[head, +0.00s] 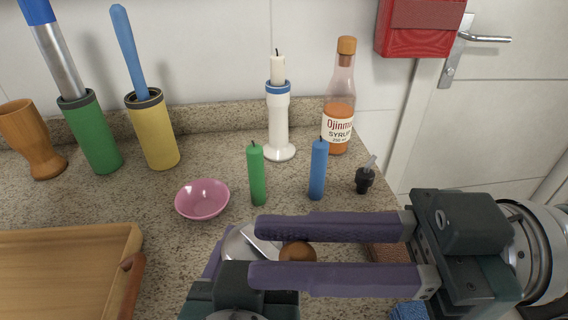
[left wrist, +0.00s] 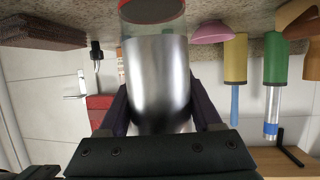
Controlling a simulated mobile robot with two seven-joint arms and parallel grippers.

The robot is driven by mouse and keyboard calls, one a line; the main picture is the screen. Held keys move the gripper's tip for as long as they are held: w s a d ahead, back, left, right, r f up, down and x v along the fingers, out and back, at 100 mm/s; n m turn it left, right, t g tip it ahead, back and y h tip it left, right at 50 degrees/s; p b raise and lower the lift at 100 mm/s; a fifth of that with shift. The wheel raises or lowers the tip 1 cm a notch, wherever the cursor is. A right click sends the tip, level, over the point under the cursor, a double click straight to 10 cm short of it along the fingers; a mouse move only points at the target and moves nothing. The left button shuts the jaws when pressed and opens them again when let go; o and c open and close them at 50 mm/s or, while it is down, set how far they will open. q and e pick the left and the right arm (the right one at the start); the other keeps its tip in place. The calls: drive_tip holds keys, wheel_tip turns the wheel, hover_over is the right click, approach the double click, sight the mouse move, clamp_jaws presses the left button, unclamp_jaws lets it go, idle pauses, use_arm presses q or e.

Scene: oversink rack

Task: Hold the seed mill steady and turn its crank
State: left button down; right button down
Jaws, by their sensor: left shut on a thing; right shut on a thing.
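The seed mill (head: 236,246) stands at the front of the counter, mostly hidden by my grippers in the head view. Its metal top and a flat crank arm (head: 262,248) show, with a round brown knob (head: 297,252) at the crank's end. In the left wrist view, which is upside down, the mill's shiny metal body (left wrist: 158,75) and clear, red-rimmed lower part show. My left gripper (left wrist: 160,115) is shut on the metal body, one finger on each side. My right gripper (head: 253,249) reaches in from the right, its purple fingers shut on the knob; the contact is partly hidden.
A pink bowl (head: 202,199), green candle (head: 257,175) and blue candle (head: 318,170) stand just behind the mill. A black stopper (head: 364,180) is near the right edge. A syrup bottle (head: 338,110) and white candle holder (head: 279,125) stand farther back. A wooden tray (head: 60,270) lies left.

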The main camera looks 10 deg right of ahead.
drive_tip(key=shift+s+a+m+t, duration=0.2)
drive_tip(key=shift+m+t, duration=0.2)
drive_tip(key=shift+t, duration=0.2)
drive_tip(key=c, duration=0.6)
unclamp_jaws()
drive_tip(key=shift+c, duration=0.2)
drive_tip(key=shift+w, duration=0.1)
drive_tip(key=shift+d, duration=0.15)
drive_tip(key=v, duration=1.1)
drive_tip(key=shift+d+r, duration=0.15)
drive_tip(key=shift+d, duration=0.25)
